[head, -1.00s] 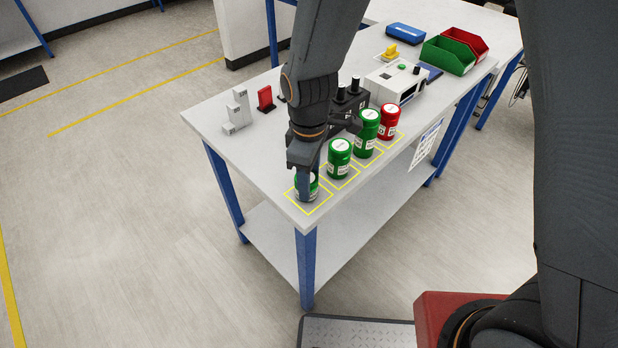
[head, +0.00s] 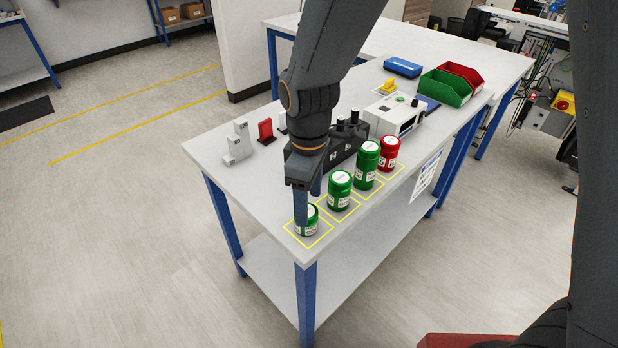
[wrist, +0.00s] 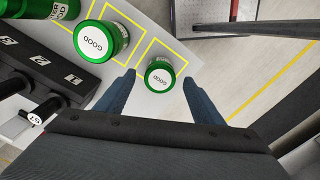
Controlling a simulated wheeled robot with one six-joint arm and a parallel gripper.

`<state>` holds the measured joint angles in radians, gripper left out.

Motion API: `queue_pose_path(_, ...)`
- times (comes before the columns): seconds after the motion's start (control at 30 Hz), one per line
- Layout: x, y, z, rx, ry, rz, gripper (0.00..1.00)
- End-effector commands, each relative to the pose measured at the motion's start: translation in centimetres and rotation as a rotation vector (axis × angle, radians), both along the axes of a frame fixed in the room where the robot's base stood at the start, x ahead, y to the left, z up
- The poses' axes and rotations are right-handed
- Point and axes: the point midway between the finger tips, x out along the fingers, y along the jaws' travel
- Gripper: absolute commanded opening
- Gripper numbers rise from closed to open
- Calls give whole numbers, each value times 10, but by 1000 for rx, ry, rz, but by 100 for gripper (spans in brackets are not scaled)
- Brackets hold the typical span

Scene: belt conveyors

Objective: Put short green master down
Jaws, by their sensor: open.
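The short green master (head: 307,220) is a small green jar with a white lid label. It stands upright inside the yellow square at the near corner of the table. In the wrist view its lid (wrist: 159,75) reads "GOOD" and sits beyond and between my fingertips. My gripper (head: 308,205) is open just above and beside the jar, with one finger partly in front of it in the head view. In the wrist view my gripper's two blue fingers (wrist: 160,85) are spread apart, with a visible gap to the jar on each side.
A medium green jar (head: 339,190), a taller green jar (head: 366,164) and a red jar (head: 388,153) stand in a row of yellow squares. A black numbered block (head: 343,155) stands behind them. The table's front edge and corner are close to the short jar.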

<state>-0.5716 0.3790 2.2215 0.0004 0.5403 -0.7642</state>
Motion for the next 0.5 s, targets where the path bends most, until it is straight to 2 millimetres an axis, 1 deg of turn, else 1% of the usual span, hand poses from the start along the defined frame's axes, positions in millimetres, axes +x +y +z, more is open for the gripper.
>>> queue_pose_path(0.1,2,1,21,3,-5,0,62)
queue_pose_path(0.3,1,1,53,2,-4,0,62)
queue_pose_path(0.5,0,0,72,1,-1,0,62)
